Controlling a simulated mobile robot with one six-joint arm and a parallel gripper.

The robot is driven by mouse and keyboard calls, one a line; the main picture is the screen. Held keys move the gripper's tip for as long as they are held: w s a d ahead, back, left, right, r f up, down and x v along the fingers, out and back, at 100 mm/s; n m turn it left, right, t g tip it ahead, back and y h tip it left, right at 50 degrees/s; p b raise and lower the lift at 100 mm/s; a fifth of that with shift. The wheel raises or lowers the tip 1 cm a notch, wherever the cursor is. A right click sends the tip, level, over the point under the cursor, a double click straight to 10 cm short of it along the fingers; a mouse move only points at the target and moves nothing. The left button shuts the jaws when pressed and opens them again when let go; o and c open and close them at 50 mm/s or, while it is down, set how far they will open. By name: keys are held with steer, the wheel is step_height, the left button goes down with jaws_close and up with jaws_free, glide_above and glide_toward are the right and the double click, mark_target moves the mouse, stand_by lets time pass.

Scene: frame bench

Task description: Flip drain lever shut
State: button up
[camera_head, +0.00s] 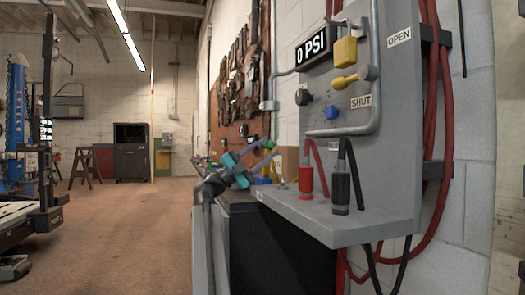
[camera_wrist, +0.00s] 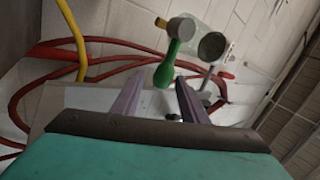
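A green lever (camera_wrist: 167,66) shows in the wrist view, below a clear bowl-like part with a dark round end (camera_wrist: 212,46). I take it for the drain lever, but no label there confirms it. My gripper (camera_wrist: 160,84) is open, its two purple fingers apart and nothing held between them. The lever's rounded end appears just beyond the gap between the fingertips; I see no contact. In the head view my gripper (camera_head: 273,151) is left of the grey panel. A yellow lever (camera_head: 345,81) sits above the SHUT label (camera_head: 361,102) on that panel.
The grey panel (camera_head: 395,150) carries a yellow padlock (camera_head: 345,51), a 0 PSI display (camera_head: 311,49) and a blue knob (camera_head: 331,112). Red (camera_head: 305,181) and black (camera_head: 340,188) hose fittings stand on its shelf. Red hoses (camera_head: 440,110) hang at right. Open floor (camera_head: 130,235) lies left.

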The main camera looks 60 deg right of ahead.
steer(key=shift+o, duration=0.3)
steer(key=shift+w+a, duration=0.15)
steer(key=shift+w+a+f+p, duration=0.2)
steer(key=shift+w+a+p, duration=0.1)
steer(key=shift+a+p, duration=0.1)
steer(key=p+v, duration=0.4)
steer(key=v, duration=0.8)
steer(key=shift+w+a+f, duration=0.1)
steer(key=shift+a+f, duration=0.05)
steer(key=shift+f, duration=0.2)
steer(key=shift+r, duration=0.1)
